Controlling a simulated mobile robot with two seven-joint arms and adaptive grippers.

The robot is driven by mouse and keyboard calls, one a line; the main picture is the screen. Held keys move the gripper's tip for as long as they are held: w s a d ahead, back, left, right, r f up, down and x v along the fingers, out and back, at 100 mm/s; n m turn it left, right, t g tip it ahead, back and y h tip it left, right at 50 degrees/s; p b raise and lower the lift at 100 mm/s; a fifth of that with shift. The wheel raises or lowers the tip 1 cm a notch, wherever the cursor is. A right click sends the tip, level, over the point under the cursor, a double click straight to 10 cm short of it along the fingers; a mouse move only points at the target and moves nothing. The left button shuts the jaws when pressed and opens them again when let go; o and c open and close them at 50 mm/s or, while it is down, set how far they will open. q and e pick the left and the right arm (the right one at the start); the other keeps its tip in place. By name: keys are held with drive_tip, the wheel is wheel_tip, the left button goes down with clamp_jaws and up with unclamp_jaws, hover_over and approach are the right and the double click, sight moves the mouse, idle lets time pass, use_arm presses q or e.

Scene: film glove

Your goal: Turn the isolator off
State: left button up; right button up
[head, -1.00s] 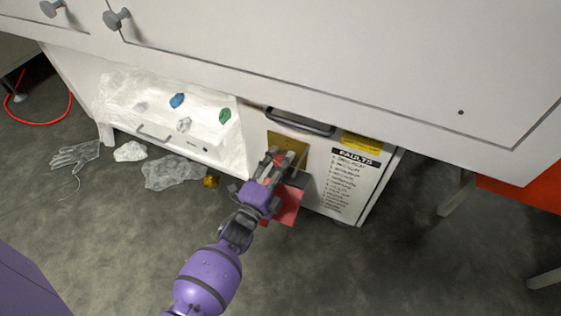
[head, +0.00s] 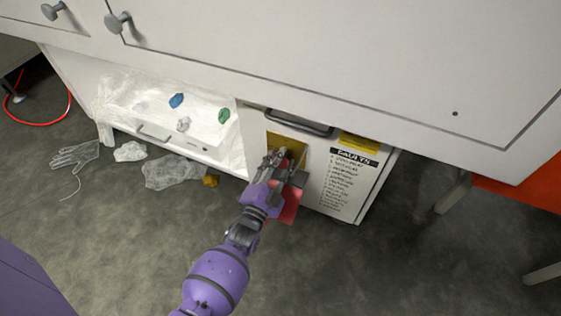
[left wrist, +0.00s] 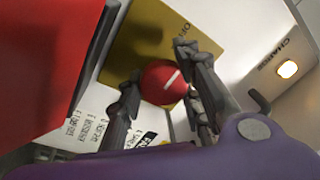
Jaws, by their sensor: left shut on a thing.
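The isolator is a round red knob (left wrist: 163,82) with a white line, on a yellow plate (left wrist: 150,38). In the left wrist view the line slants up to the right. In the head view the yellow plate (head: 289,141) is on the white cabinet front, and my gripper hides the knob. My left gripper (head: 279,156) is shut on the knob, one finger on each side; it also shows in the left wrist view (left wrist: 164,92). My right gripper is out of view.
A red panel (head: 290,207) hangs just below the gripper and fills the left of the wrist view. A dark handle (head: 300,123) is above the plate, a FAULTS list (head: 349,180) to its right. A lit lamp (left wrist: 287,69) shows. A glove (head: 75,156) and plastic film (head: 172,172) lie on the floor.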

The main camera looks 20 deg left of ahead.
use_arm(q)
drive_tip(key=shift+s+d+f, duration=0.1)
drive_tip(key=shift+d+f, duration=0.2)
drive_tip(key=o, duration=0.9)
drive_tip(key=shift+o, duration=0.8)
drive_tip(key=shift+r, duration=0.15)
drive_tip(key=shift+s+a+f, duration=0.1)
drive_tip(key=shift+s+f, duration=0.1)
drive_tip(key=shift+s, duration=1.65)
drive_tip(key=shift+s+f, duration=0.2)
drive_tip(key=shift+s, duration=1.6)
drive_tip(key=shift+s+f, duration=0.1)
